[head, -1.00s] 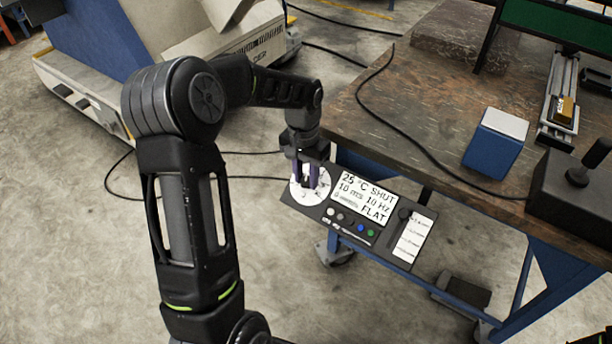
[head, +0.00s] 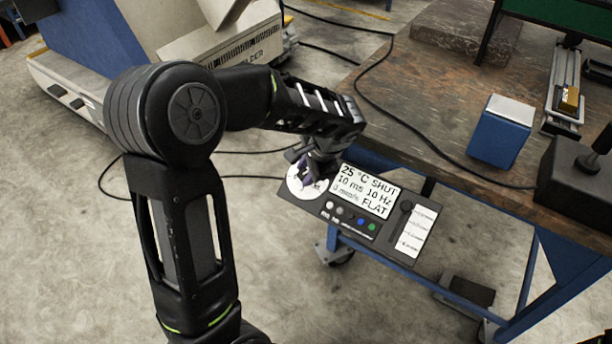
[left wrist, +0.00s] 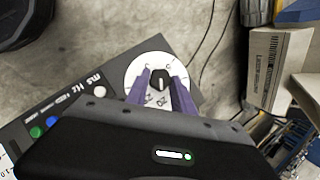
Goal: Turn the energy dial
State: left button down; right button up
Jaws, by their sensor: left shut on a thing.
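The energy dial is a black knob (left wrist: 159,80) on a round white scale plate (head: 299,189) at the left end of a dark control panel (head: 388,233). The scale plate also shows in the left wrist view (left wrist: 135,72), with marks around its edge. My left gripper (head: 312,178) is over the plate; in the left wrist view its purple fingers (left wrist: 161,84) are on both sides of the knob, shut on it. In the head view the gripper hides the knob. The panel's screen (head: 368,191) reads 25 °C, SHUT, 10 ms, 10 Hz, FLAT. My right gripper is not in view.
The panel hangs at the front edge of a worn wooden bench (head: 440,110) with blue legs. A slider (head: 402,212) and several coloured buttons (head: 361,222) are on it. A blue box (head: 500,130), a cable and a joystick (head: 592,160) are on the bench.

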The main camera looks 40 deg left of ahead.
pick_arm(q)
jog(key=m+b, duration=0.1)
jog(key=m+t+y+b, duration=0.1)
jog(key=m+b, duration=0.1)
jog(key=m+t+y+b, duration=0.1)
jog(key=b, duration=0.1)
jog(key=shift+s+d+f+m, duration=0.2)
jog(key=shift+d+f+m, duration=0.05)
jog(key=shift+f+m, duration=0.15)
jog(key=shift+s+r+m+t+b, duration=0.1)
jog(key=shift+r+m+t+b, duration=0.05)
jog(key=shift+m+t+b, duration=0.75)
jog(key=c, duration=1.1)
grip_release()
jog(key=shift+r, duration=0.1)
jog(key=p+v, duration=0.2)
jog(key=v, duration=0.5)
jog(key=shift+d+r, duration=0.15)
jog(key=shift+d, duration=0.2)
